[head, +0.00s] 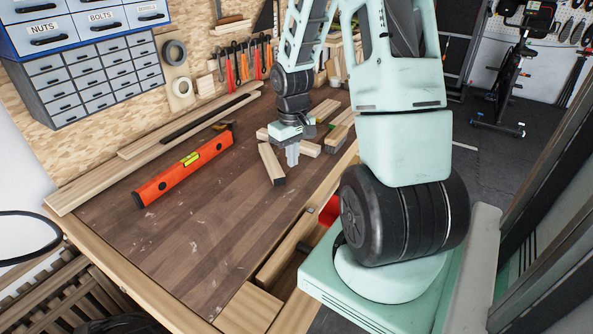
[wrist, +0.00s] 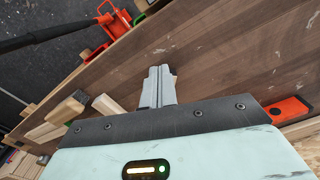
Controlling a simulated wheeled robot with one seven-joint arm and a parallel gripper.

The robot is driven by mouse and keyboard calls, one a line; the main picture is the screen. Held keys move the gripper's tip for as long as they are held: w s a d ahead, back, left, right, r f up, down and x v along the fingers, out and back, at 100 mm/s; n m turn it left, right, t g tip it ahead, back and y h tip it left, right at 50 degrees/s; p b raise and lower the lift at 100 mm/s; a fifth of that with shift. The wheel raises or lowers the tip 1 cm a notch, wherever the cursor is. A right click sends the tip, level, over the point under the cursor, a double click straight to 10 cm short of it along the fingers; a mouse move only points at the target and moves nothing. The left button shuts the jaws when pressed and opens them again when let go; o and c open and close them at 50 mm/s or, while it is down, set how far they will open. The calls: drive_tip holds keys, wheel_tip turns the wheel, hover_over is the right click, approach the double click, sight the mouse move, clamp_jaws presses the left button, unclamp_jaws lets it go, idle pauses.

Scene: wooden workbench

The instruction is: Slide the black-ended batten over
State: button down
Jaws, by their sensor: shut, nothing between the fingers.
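A short pale batten with a black end (head: 268,160) lies on the brown bench top in the head view, its black end toward the front. My gripper (head: 292,160) is shut and empty, pointing down just to the right of this batten. Whether the fingers touch it I cannot tell. In the wrist view my gripper (wrist: 158,88) shows its fingers together over the bench. The black-ended batten is mostly hidden behind them there, and I cannot make out its end.
Several other wood offcuts (head: 340,135) lie right of and behind my gripper; some show in the wrist view (wrist: 65,110). An orange spirit level (head: 185,168) lies to the left. Long strips (head: 150,150) run along the back. The bench top in front (head: 200,235) is clear.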

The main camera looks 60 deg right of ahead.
sight(279, 176)
wheel_tip(279, 176, down, 10)
drive_tip(key=shift+w+d+r+p, duration=0.1)
drive_tip(key=shift+w+d+p, duration=0.05)
drive_tip(key=shift+w+p, duration=0.4)
drive_tip(key=shift+w+d+r+p, duration=0.15)
drive_tip(key=shift+w+p, duration=0.15)
drive_tip(key=shift+w, duration=0.35)
drive_tip(key=shift+w+d+f, duration=0.2)
drive_tip(key=shift+w, duration=0.5)
drive_tip(key=shift+w+d, duration=0.2)
drive_tip(key=shift+w, duration=0.45)
drive_tip(key=shift+w+d, duration=0.15)
drive_tip(key=shift+w, duration=0.45)
drive_tip(key=shift+s, duration=0.1)
